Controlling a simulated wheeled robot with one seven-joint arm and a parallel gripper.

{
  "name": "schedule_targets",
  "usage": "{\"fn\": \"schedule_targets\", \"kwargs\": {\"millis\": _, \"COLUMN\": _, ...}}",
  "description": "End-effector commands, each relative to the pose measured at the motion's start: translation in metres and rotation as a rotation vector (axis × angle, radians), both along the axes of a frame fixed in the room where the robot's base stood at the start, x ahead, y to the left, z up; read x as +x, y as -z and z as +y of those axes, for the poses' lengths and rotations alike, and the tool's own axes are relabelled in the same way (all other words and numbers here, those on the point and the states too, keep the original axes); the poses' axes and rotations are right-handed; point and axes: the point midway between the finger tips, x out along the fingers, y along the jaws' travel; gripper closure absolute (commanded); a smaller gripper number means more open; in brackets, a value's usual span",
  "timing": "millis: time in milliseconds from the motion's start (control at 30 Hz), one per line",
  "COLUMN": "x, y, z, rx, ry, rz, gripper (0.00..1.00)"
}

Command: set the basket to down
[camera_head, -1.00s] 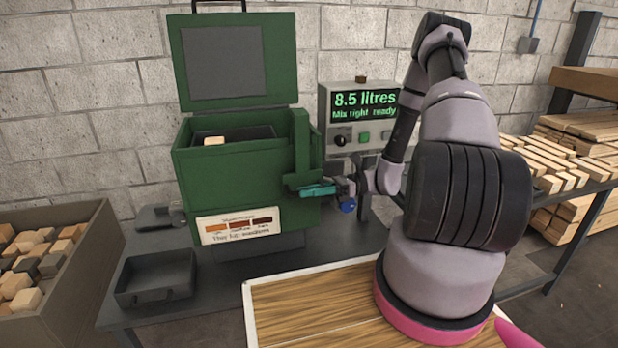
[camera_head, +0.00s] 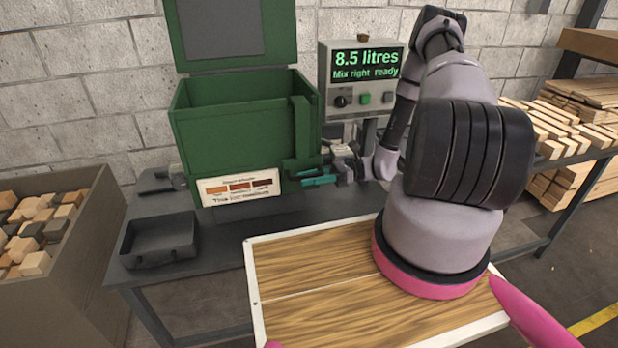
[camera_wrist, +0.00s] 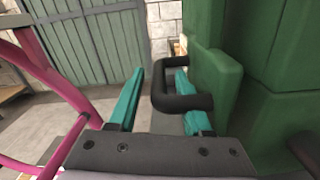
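The green tank (camera_head: 232,135) stands on the dark bench with its lid (camera_head: 228,32) raised. Its visible inside shows green wall; no basket shows above the rim, and the bottom is hidden. A green upright housing (camera_head: 301,128) runs down the tank's right front corner. A black loop handle (camera_wrist: 186,103) sticks out beside green parts in the wrist view. My gripper (camera_wrist: 160,74) has teal fingers apart, with part of the loop between them; a gap shows at the left finger. In the head view my gripper (camera_head: 318,178) is low at the tank's right side.
A grey panel (camera_head: 360,88) reads "8.5 litres, Mix right ready". An empty dark tray (camera_head: 158,242) sits on the bench at left. A bin (camera_head: 75,290) of wooden blocks stands further left. Stacked boards (camera_head: 575,115) are at right.

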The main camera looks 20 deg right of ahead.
Motion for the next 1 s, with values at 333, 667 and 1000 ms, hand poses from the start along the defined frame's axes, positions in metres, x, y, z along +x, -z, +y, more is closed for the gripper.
{"fn": "schedule_targets", "kwargs": {"millis": 333, "x": 0.001, "y": -0.001, "z": -0.020, "rx": 0.001, "ry": 0.003, "rz": -0.001, "gripper": 0.50}}
{"fn": "schedule_targets", "kwargs": {"millis": 667, "x": 0.000, "y": 0.000, "z": -0.085, "rx": 0.000, "ry": 0.003, "rz": 0.000, "gripper": 0.50}}
{"fn": "schedule_targets", "kwargs": {"millis": 1000, "x": 0.000, "y": 0.000, "z": -0.108, "rx": 0.000, "ry": -0.001, "rz": 0.001, "gripper": 0.50}}
